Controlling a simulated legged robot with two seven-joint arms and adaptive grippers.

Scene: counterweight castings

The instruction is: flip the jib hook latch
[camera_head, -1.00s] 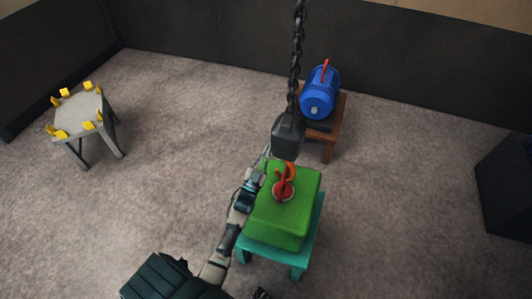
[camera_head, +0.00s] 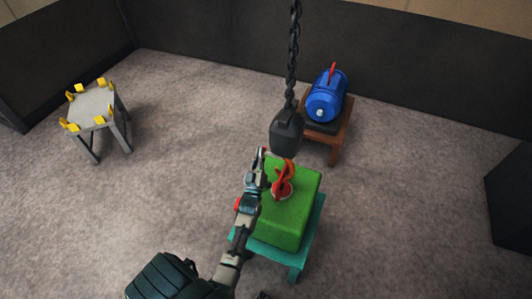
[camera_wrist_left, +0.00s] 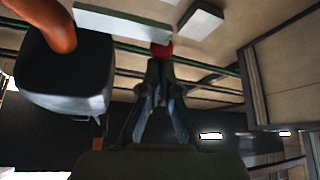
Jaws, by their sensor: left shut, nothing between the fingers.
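The dark hook block (camera_head: 287,132) hangs on a chain over the green casting (camera_head: 290,220). The orange-red hook (camera_head: 285,178) shows below it, by the red lifting eye on the casting's top; I cannot tell whether they are engaged. My left gripper (camera_head: 261,153) is shut and empty, just left of the block and hook. In the left wrist view, the hook block (camera_wrist_left: 65,75) and part of the hook (camera_wrist_left: 50,22) are at the left. The shut fingers (camera_wrist_left: 160,65) point at a small red piece (camera_wrist_left: 162,49); whether it is the latch or touches them is unclear.
The casting rests on a teal stand (camera_head: 318,225). A blue motor-like casting (camera_head: 327,98) sits on a brown stand (camera_head: 336,142) behind. A grey table (camera_head: 93,108) with yellow blocks is at the left. A dark box (camera_head: 510,190) stands at the right. The carpet between is clear.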

